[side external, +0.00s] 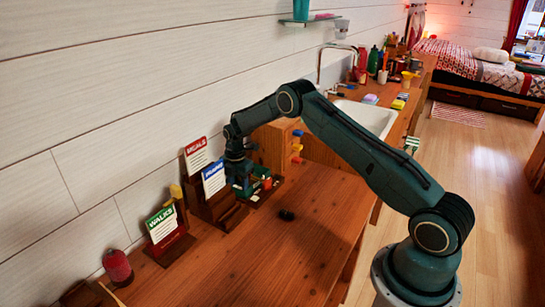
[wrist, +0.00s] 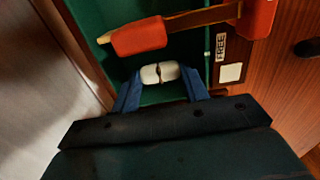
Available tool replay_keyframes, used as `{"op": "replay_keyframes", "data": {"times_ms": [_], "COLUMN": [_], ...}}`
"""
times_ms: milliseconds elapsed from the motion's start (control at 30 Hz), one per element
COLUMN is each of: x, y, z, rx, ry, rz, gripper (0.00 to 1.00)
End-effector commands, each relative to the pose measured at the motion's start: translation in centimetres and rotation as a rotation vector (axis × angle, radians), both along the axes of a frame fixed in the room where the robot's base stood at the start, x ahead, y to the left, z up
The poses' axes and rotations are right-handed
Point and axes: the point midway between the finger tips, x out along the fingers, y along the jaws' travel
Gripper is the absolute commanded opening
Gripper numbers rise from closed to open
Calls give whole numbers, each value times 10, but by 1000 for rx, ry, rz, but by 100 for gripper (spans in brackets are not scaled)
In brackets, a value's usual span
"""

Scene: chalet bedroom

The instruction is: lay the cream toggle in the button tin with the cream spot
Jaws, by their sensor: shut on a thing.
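My gripper (wrist: 160,82) has its blue fingers closed on a small pale, rounded piece, the cream toggle (wrist: 158,73), with a dark line across its middle. The gripper is over a green-lined compartment (wrist: 192,57). A cream square spot (wrist: 230,72) sits on the brown rim to the right, beside a small lettered label (wrist: 221,46). I cannot tell for sure whether this compartment is the button tin. In the side view my gripper (side external: 240,186) is low at the wooden holders by the wall; the toggle cannot be made out there.
A red piece with a brown handle (wrist: 140,36) lies across the compartment beyond the toggle. A dark object (side external: 286,214) lies on the wooden counter (side external: 270,262). Card holders marked MEALS (side external: 197,158) and WALKS (side external: 162,224) stand along the wall. The front counter is mostly clear.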

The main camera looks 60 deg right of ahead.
Motion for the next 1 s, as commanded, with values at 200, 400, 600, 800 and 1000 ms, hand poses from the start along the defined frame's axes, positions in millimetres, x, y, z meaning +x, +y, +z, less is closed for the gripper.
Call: {"op": "replay_keyframes", "data": {"times_ms": [200, 400, 600, 800, 1000], "x": [0, 0, 0, 0, 1], "y": [0, 0, 0, 0, 0], "z": [-2, -2, -2, 7, 28], "rx": [0, 0, 0, 0, -1], "ry": [0, 0, 0, -1, -2], "rz": [0, 0, 0, 0, 0], "gripper": [20, 53, 53, 53, 53]}}
